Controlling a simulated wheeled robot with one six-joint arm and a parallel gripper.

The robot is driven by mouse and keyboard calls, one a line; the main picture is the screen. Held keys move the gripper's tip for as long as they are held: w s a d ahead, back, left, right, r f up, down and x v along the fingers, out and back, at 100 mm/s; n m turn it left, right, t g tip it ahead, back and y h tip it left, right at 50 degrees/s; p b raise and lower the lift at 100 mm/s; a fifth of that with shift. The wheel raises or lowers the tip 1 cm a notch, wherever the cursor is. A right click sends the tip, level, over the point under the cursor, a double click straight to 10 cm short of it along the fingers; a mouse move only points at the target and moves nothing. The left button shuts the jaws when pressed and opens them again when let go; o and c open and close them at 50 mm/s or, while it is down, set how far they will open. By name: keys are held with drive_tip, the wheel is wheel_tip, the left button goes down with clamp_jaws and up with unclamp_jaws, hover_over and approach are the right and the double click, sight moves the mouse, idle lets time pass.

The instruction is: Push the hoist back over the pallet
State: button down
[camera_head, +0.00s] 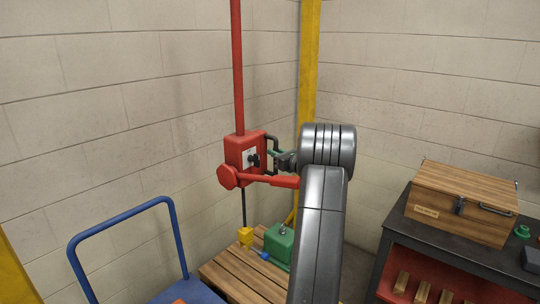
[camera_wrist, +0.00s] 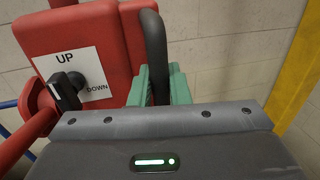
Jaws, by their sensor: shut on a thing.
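The hoist's red control box (camera_head: 243,150) hangs on a red upright near the wall corner. It also shows in the wrist view (camera_wrist: 105,30) with an UP/DOWN plate and a black lever (camera_wrist: 66,92). My gripper (camera_head: 277,155) is at the box's right side, its green fingers (camera_wrist: 160,88) shut on the black loop handle (camera_wrist: 154,45). A yellow hook block (camera_head: 245,237) hangs from a dark line below the box. In the picture it appears against the wooden pallet (camera_head: 228,278); its exact height is unclear. A green motor (camera_head: 279,242) with a blue shaft sits on the pallet.
A blue cart handle (camera_head: 125,225) stands at the left front. A yellow post (camera_head: 308,60) rises behind my arm. At right, a dark bench (camera_head: 440,248) carries a wooden chest (camera_head: 463,203), with wooden blocks on its red lower shelf. Walls close off the back.

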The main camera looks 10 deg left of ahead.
drive_tip(key=shift+w+d+f, duration=0.1)
drive_tip(key=shift+w+d, duration=0.1)
drive_tip(key=shift+w, duration=0.15)
drive_tip(key=c, duration=1.4)
unclamp_jaws()
drive_tip(key=shift+c, duration=0.2)
drive_tip(key=b+v, duration=0.3)
drive_tip(key=v, duration=1)
drive_tip(key=shift+s+d, duration=0.25)
drive_tip(key=shift+d, duration=0.05)
